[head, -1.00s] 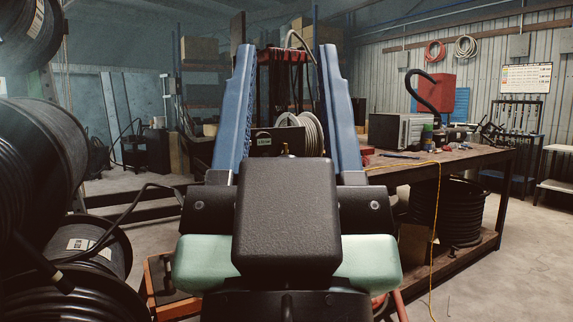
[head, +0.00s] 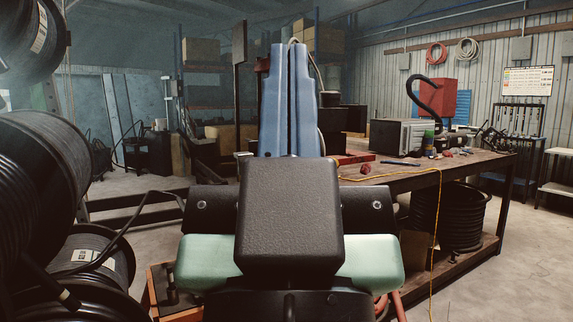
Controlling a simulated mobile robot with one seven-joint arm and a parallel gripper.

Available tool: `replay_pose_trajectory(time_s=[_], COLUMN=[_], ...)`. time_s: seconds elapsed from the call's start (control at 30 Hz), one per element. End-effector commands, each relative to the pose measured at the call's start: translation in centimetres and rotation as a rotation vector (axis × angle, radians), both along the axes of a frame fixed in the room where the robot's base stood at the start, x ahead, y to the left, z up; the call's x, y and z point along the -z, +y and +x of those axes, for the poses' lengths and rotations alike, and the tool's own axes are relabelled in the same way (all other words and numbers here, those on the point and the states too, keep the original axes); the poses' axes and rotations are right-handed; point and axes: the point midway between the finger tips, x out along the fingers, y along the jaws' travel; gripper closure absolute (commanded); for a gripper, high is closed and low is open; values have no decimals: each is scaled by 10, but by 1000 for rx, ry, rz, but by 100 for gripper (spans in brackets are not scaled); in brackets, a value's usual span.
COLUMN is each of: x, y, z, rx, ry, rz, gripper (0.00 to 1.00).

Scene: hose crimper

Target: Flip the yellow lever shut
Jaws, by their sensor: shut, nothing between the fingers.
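My gripper (head: 289,50) points away from me in the middle of the head view. Its two long blue fingers are together, with nothing visible between them. I cannot make out the yellow lever. The shut fingers and the dark gripper body hide what lies straight ahead, so the lever may be behind them. A red piece (head: 353,159) shows just right of the fingers, at the near left end of the workbench (head: 400,180). I cannot tell whether the fingers touch anything.
A grey metal box (head: 396,136) and small tools stand on the bench. A red box with a black hose (head: 436,97) is behind them. A yellow cord (head: 438,205) hangs over the front edge. Black hose reels (head: 45,165) crowd the left. Concrete floor is open at right.

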Motion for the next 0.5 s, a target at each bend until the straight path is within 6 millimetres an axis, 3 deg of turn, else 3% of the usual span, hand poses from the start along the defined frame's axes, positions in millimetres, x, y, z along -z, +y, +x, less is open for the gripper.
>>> replay_pose_trajectory(time_s=[0.03, 0.4, 0.5], x=[-31, -155, -181], y=[0, 1, 1], z=[0, 0, 0], rx=[0, -1, -2], ry=[-1, -1, -1], rz=[0, 0, -1], gripper=[100, 100, 100])
